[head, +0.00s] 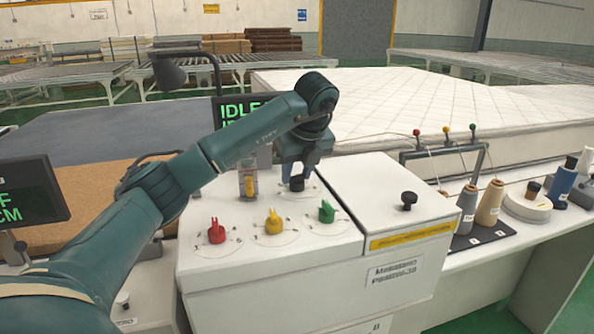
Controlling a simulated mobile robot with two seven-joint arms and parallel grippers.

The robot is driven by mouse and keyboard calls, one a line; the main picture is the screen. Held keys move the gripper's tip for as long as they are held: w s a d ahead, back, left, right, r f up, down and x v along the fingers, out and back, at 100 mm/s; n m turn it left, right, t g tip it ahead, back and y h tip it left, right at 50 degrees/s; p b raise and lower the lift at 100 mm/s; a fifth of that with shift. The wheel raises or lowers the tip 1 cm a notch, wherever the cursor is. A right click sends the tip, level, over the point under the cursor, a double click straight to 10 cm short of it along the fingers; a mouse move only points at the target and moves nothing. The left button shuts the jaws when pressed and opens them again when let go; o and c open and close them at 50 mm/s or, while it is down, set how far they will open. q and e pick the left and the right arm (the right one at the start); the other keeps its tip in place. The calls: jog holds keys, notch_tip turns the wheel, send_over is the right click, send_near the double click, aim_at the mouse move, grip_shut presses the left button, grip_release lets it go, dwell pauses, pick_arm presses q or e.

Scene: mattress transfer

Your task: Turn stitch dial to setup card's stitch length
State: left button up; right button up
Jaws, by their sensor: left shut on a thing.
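The white machine housing (340,243) stands in the middle of the head view. On its top, a black dial (297,183) with a printed scale sits behind a row of red (216,232), yellow (273,222) and green (326,212) pointer knobs. My left arm reaches in from the left, and my left gripper (297,174) points down, shut on the black dial. The dial's setting is too small to read and partly covered by the fingers. No setup card can be made out clearly. My right gripper is not in view.
A black knob (408,200) stands on the right lid. Thread cones (490,203) and a rack with coloured balls (446,130) stand further right. A white quilted mattress (400,105) lies behind. A screen (30,195) is at the left, and another, partly hidden, reads IDLE (238,108).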

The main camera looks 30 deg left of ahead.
pick_arm(q)
jog(key=shift+n, duration=0.3)
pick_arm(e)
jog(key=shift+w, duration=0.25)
pick_arm(q)
jog(key=o, duration=0.9)
jog(key=shift+o, duration=0.4)
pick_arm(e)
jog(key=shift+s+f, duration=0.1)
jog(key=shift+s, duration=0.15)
pick_arm(q)
jog(key=p+v, duration=0.1)
jog(key=v, duration=1.2)
jog(key=shift+p, duration=0.4)
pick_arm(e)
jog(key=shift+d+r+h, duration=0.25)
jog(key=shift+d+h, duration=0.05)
pick_arm(q)
jog(key=shift+r, duration=0.1)
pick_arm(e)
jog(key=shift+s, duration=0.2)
